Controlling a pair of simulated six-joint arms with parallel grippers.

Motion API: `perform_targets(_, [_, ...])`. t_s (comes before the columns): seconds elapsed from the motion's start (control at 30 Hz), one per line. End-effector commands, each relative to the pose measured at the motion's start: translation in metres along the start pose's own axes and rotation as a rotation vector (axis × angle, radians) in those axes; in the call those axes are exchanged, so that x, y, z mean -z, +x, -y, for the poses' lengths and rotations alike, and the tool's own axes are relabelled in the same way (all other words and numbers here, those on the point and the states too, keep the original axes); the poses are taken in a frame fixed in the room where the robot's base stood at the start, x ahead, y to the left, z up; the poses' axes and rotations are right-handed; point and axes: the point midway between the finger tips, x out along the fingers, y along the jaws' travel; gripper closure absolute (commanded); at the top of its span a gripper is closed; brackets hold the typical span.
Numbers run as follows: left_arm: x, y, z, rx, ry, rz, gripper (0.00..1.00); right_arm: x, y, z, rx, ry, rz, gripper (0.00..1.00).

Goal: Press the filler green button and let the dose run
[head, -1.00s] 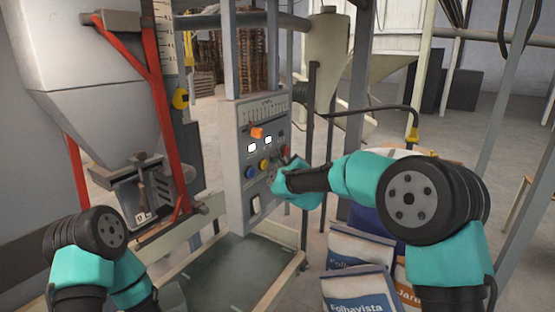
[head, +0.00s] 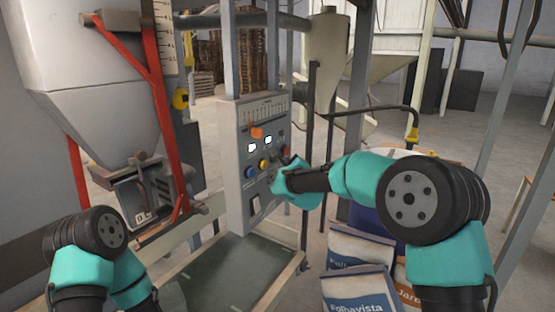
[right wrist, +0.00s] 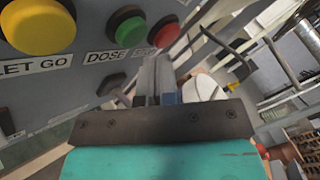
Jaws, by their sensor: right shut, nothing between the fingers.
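The filler's grey control panel (head: 243,140) stands at centre in the head view. In the right wrist view the green button (right wrist: 130,28) sits between a yellow button (right wrist: 38,22) and a red button (right wrist: 165,33), above a label reading DOSE. My right gripper (right wrist: 152,78) is shut and empty, its fingertips just below and right of the green button; I cannot tell whether they touch the panel. In the head view the right gripper (head: 276,184) is at the panel's right side and the green button is hard to make out. My left gripper is out of view.
A grey hopper (head: 85,90) on red legs stands at left, with a dark outlet mechanism (head: 142,195) below. White and blue printed sacks (head: 360,290) lie below my right arm. A green platform (head: 235,272) lies empty below the panel.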

Motion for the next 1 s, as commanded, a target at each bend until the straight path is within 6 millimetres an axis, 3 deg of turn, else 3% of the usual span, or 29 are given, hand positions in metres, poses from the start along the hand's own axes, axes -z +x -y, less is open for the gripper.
perform_targets(1.0, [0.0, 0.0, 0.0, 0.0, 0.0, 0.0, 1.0, -0.0045, 0.0063, -0.0045, 0.0, 0.0, 0.0, 1.0])
